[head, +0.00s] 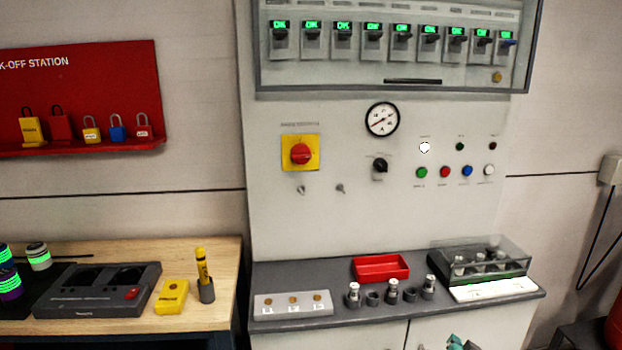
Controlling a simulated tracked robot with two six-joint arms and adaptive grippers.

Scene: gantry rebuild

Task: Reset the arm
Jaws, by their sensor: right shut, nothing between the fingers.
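Only the tip of my right gripper (462,342) shows, as small teal and grey parts at the bottom edge, in front of the cabinet below the grey counter (345,327). It is shut and empty, and it touches nothing that I can see. The rest of my right arm is out of the picture. My left arm and gripper are not in view.
A control panel (300,220) with breakers, a gauge (382,119) and a red rotary switch (301,153) stands behind the counter. A red tray (380,268) and a clear-lidded box (480,262) sit on it. A wooden bench (220,262) is at left.

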